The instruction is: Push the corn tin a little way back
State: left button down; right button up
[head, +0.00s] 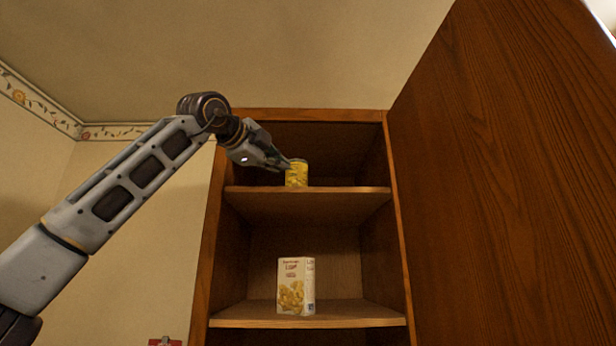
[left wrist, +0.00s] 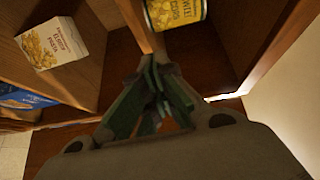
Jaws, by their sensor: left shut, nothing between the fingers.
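The corn tin (head: 297,174) is yellow and stands upright on the upper shelf (head: 350,190) of an open wooden cabinet. My left gripper (head: 287,164) is shut and empty. In the head view its fingertips overlap the tin's upper left edge; I cannot tell whether they touch it. In the left wrist view the tin (left wrist: 174,12) shows at the top, cut off by the frame, and the shut fingertips (left wrist: 158,70) are apart from it in the picture. My right gripper is in neither view.
A white box with a food picture (head: 296,285) stands on the lower shelf (head: 345,314); it also shows in the left wrist view (left wrist: 50,42). A blue package (left wrist: 22,98) lies lower there. The cabinet door (head: 500,170) stands open on the right. The upper shelf is clear right of the tin.

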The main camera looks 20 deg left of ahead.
pick_arm(q)
jog(key=shift+s+d+r+m+h, duration=0.1)
jog(key=shift+d+r+m+h, duration=0.4)
jog(key=shift+d, duration=0.1)
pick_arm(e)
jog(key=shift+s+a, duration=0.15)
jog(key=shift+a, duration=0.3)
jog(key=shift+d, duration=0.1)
